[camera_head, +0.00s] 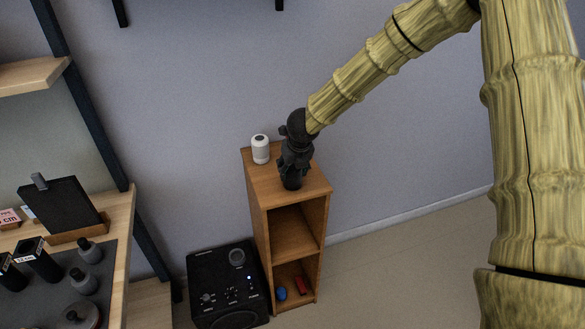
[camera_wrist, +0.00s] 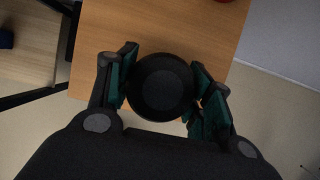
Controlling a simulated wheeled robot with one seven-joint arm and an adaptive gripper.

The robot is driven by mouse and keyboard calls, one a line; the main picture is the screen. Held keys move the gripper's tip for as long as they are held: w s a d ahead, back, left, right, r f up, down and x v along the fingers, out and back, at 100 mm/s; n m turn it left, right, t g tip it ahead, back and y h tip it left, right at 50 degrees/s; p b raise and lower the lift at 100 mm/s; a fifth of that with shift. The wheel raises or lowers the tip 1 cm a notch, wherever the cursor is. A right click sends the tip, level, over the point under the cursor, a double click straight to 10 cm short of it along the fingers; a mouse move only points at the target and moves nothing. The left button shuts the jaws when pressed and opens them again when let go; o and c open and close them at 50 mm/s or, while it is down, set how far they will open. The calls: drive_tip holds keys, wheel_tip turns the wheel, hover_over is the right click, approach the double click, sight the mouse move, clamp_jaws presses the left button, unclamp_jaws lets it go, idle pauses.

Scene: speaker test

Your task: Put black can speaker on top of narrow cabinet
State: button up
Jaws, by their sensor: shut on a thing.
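The black can speaker (camera_wrist: 160,87) is a round dark cylinder seen from above in the wrist view. My gripper (camera_wrist: 160,95) is shut on it, with a finger at its left and right sides. In the head view my gripper (camera_head: 294,160) points down over the wooden top of the narrow cabinet (camera_head: 315,183), with the dark speaker (camera_head: 291,182) below it at the cabinet top. Whether its base touches the top is hard to tell. The cabinet top (camera_wrist: 110,60) lies beneath the speaker in the wrist view.
A white can speaker (camera_head: 260,150) stands at the back left of the cabinet top. Blue and red items (camera_head: 301,285) lie in the lower shelf. A black speaker box (camera_head: 228,284) stands left of the cabinet. A desk with bottles (camera_head: 89,250) is at far left.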

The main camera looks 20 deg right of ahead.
drive_tip(key=shift+f, duration=0.15)
drive_tip(key=o, duration=1.2)
